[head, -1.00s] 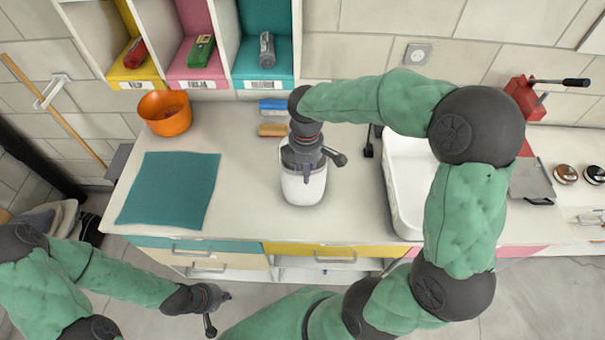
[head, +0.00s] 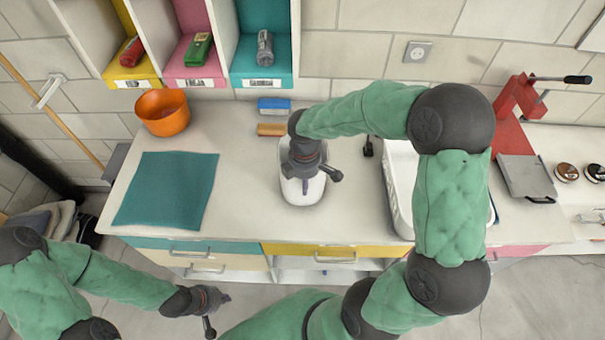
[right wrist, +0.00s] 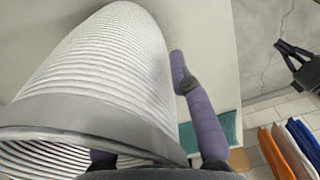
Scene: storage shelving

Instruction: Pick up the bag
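A white, rounded, upright item (head: 302,193) stands on the counter under my right gripper (head: 305,184); I take it as the bag. In the right wrist view it is a white ribbed body (right wrist: 110,60) with a smooth grey band near its open end. My right gripper points down at it and looks open. One purple finger (right wrist: 205,122) runs beside the ribbed body with a gap; the other finger is mostly hidden. My left gripper (head: 226,298) is low, in front of the counter, empty; its fingers look spread in the right wrist view (right wrist: 290,48).
On the counter (head: 245,205) are a teal mat (head: 167,190), an orange pot (head: 163,112), small blue and wooden items (head: 273,106), a white basin (head: 400,190) and a red press (head: 515,105). Coloured cubbies (head: 262,70) stand behind.

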